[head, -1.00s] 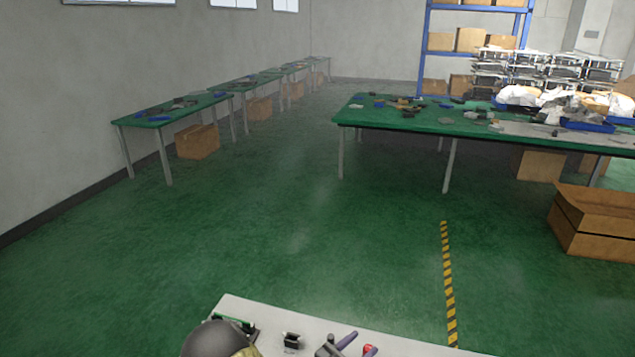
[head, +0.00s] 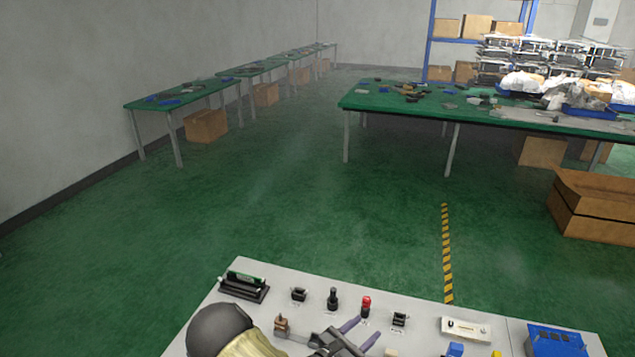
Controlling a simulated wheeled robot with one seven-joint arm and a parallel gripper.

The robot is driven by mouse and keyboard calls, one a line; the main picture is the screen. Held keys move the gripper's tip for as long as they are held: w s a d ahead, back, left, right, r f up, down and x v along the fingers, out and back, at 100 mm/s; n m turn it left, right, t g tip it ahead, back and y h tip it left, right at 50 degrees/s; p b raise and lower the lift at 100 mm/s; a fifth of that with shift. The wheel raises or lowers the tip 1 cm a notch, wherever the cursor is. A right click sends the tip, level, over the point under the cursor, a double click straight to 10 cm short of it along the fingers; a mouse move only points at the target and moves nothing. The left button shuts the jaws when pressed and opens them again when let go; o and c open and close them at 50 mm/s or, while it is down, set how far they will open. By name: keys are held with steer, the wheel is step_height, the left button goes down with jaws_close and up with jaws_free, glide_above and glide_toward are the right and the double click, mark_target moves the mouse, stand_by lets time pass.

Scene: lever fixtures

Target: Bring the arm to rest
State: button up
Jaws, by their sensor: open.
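My arm shows at the bottom of the head view, with a dark rounded joint and a beige link. My gripper (head: 364,329) is at its end, with two purple-tipped fingers spread apart and nothing visible between them. It is over the light grey panel (head: 410,313), its tips below the red-topped lever (head: 366,305) in the picture. Whether it touches anything there cannot be told. The arm hides part of the panel's lower left.
The panel also bears a black-and-green fixture (head: 244,286), a black knob (head: 333,299), a white fixture (head: 466,329) and a blue box (head: 556,341). Beyond lies open green floor. A long green table (head: 480,113) and cardboard boxes (head: 598,205) stand farther off.

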steer(key=s+d+m+g+y+b, duration=0.2)
steer(key=s+d+m+g, duration=0.2)
steer(key=s+m+g, duration=0.35)
steer(key=s+d+m+g+y+b, duration=0.2)
steer(key=s+d+m+g+b, duration=0.15)
steer(key=s+m+g, duration=0.35)
steer(key=s+a+r+m+t+y+b, duration=0.1)
steer(key=r+m+t+y+b, duration=0.1)
steer(key=m, duration=0.4)
steer(key=s+a+r+m+t+y+b, duration=0.1)
steer(key=a+r+m+t+y, duration=0.1)
steer(key=m+y, duration=0.4)
step_height(320, 180, up, 3)
steer(key=shift+s+a+f+t+y+b, duration=0.15)
steer(key=shift+s+a+t+y+b, duration=0.15)
steer(key=shift+t+y, duration=0.3)
steer(key=shift+d, duration=0.1)
steer(key=shift+c, duration=1.3)
